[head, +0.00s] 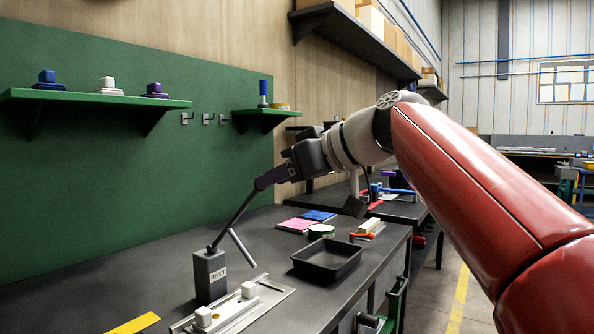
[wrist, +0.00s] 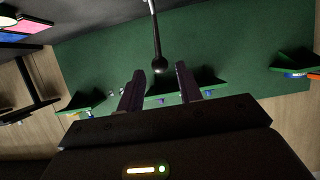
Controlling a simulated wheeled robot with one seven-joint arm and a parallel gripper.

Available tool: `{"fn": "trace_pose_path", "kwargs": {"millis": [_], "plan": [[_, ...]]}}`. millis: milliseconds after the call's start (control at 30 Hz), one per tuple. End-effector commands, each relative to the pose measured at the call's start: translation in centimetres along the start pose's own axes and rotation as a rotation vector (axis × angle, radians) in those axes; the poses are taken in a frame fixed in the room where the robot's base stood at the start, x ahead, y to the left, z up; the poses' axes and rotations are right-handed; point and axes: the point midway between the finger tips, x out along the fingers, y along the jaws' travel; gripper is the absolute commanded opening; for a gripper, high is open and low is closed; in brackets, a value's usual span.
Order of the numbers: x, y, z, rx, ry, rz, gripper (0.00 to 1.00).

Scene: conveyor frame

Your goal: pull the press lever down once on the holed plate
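In the wrist view the lever (wrist: 155,32) ends in a round knob, which appears between the tips of my open gripper (wrist: 159,80). The dark purple fingers stand apart, with a gap on each side of the knob. The pale plate (head: 262,304) lies beside the press with white blocks on it; its holes cannot be made out.
A black tray (head: 328,260) sits right of the press, with pink (head: 295,225) and blue (head: 318,215) sheets behind it. A thin pale rod (head: 243,249) slants beside the lever. Green shelves (head: 95,98) hang on the green wall. A yellow strip (head: 134,324) marks the bench.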

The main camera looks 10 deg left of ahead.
Motion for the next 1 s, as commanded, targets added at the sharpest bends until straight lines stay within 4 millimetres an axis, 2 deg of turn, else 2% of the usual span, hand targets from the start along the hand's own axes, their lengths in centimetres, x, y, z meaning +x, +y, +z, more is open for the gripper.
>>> {"fn": "trace_pose_path", "kwargs": {"millis": [167, 400, 633, 1000], "plan": [[2.8, -0.1, 0.0, 0.0, -0.002, -0.003, 0.35], [2.5, 0.0, 0.0, 0.0, 0.0, 0.001, 0.06], [2.5, 0.1, 0.9, 0.001, 0.0, 0.002, 0.06], [1.9, 0.1, 5.4, 0.002, -0.002, 0.001, 0.06]]}}
